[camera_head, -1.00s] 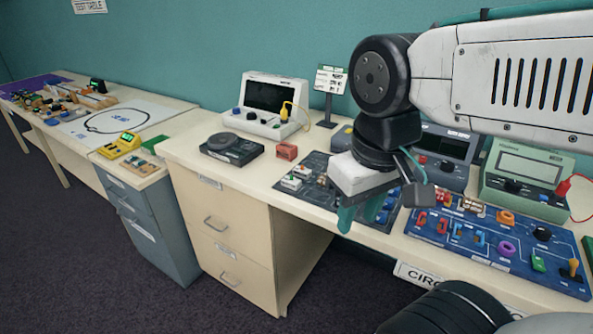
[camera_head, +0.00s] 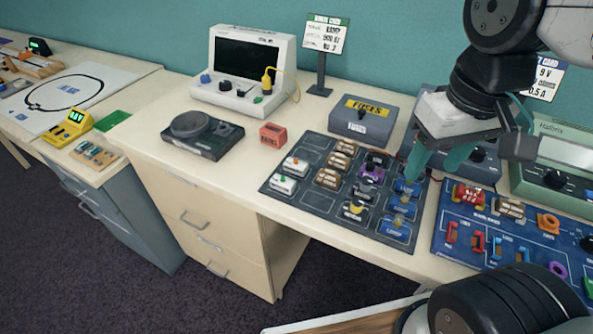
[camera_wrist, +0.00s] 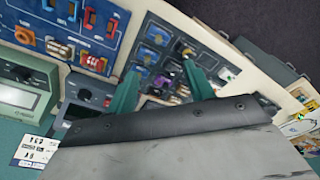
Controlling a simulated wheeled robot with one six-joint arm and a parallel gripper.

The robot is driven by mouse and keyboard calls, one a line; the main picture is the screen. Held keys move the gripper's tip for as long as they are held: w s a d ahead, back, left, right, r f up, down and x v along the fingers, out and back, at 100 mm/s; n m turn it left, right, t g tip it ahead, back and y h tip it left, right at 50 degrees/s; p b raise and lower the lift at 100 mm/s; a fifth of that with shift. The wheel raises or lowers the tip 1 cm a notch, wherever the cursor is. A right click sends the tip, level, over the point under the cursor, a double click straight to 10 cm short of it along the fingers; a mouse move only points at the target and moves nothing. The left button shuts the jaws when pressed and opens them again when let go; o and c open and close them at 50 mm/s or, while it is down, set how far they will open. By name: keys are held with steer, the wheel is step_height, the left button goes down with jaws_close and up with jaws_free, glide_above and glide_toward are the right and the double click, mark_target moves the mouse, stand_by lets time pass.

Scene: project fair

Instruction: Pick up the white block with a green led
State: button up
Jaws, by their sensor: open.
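The white block with a green top piece (camera_head: 283,184) sits at the near left corner of the dark component board (camera_head: 330,216) in the head view. A similar white block with an orange-red top piece (camera_head: 295,165) sits just behind it. My gripper (camera_head: 436,167) is open and empty, above the right part of the board, well to the right of both white blocks. Its teal fingers also show spread apart in the wrist view (camera_wrist: 160,88). Small white shapes show right of the fingers there, too blurred to tell which block is which.
A blue circuit board (camera_head: 480,245) with coloured parts lies at right. A grey fuses box (camera_head: 362,120) stands behind the dark board. A red block (camera_head: 272,135), a black turntable-like device (camera_head: 200,135) and a white bench instrument (camera_head: 242,75) stand left. Bare desk lies before the red block.

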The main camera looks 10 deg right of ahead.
steer(key=w+a+f+n, duration=0.2)
steer(key=w+a+n, duration=0.2)
steer(key=w+a, duration=0.5)
steer(key=n+g, duration=0.1)
steer(key=n, duration=0.4)
glide_above(281, 177)
steer(key=f, duration=0.7)
steer(key=shift+w+d+f, duration=0.35)
steer(key=shift+d+f, duration=0.05)
steer(key=shift+a+f+n, duration=0.2)
steer(key=shift+f+n, duration=0.1)
steer(key=f, duration=0.7)
steer(key=shift+s+a+f, duration=0.2)
steer(key=shift+f, duration=0.1)
steer(key=c, duration=1.1)
